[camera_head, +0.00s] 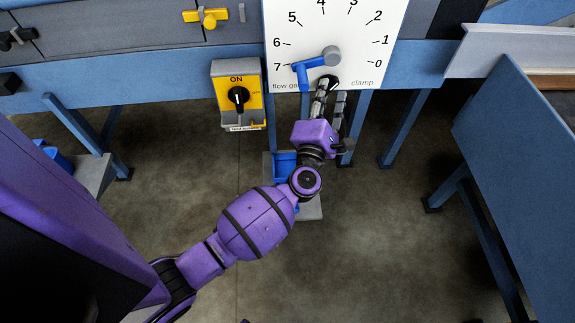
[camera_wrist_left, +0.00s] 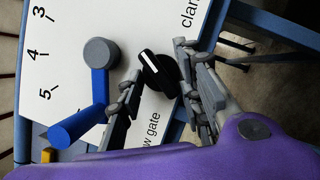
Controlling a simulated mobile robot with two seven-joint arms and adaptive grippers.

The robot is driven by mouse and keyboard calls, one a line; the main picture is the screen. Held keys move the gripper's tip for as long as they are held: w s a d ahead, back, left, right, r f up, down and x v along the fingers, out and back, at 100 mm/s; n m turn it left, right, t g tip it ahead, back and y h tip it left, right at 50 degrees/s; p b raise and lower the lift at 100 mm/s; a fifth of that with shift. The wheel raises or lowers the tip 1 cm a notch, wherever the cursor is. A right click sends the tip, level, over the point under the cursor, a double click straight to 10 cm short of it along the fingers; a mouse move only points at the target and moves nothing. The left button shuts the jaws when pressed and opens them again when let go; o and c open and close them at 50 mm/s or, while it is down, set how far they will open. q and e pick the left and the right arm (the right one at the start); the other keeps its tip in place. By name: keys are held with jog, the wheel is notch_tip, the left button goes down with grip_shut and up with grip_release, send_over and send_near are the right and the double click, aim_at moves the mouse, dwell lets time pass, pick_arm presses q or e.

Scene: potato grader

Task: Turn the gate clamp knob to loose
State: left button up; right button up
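The clamp knob (camera_wrist_left: 158,76) is black with a white pointer mark, on the lower edge of the white dial plate (camera_wrist_left: 65,25) between the words "gate" and "clamp". In the wrist view its mark points up and left. In the head view the knob (camera_head: 333,80) shows partly, just above my left fingertips. My left gripper (camera_head: 330,94) reaches up to it from below. In the wrist view the two fingers (camera_wrist_left: 159,66) are apart, one on each side of the knob; I cannot tell whether they touch it. My right gripper is not in view.
A blue lever (camera_head: 301,73) with a grey hub (camera_head: 331,55) sits close above and left of the knob, near 7. A yellow switch box (camera_head: 238,95) marked ON is left of the plate. Blue legs and a blue bin (camera_head: 285,163) are below.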

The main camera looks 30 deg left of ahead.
pick_arm(q)
jog(key=s+d+f+m+g+h+p, duration=0.1)
jog(key=s+d+m+g+h+p, duration=0.2)
jog(key=s+m+p, duration=0.5)
jog(key=s+d+f+m+g+h+p, duration=0.1)
jog(key=s+d+m+g+h+p, duration=0.2)
jog(key=s+m+p, duration=0.5)
jog(key=s+d+m+h, duration=0.1)
jog(key=s+m, duration=0.5)
jog(key=s, duration=0.8)
jog(key=shift+s+f+h+p, duration=0.15)
jog(key=shift+s+h+p, duration=0.15)
jog(key=shift+h+p, duration=0.1)
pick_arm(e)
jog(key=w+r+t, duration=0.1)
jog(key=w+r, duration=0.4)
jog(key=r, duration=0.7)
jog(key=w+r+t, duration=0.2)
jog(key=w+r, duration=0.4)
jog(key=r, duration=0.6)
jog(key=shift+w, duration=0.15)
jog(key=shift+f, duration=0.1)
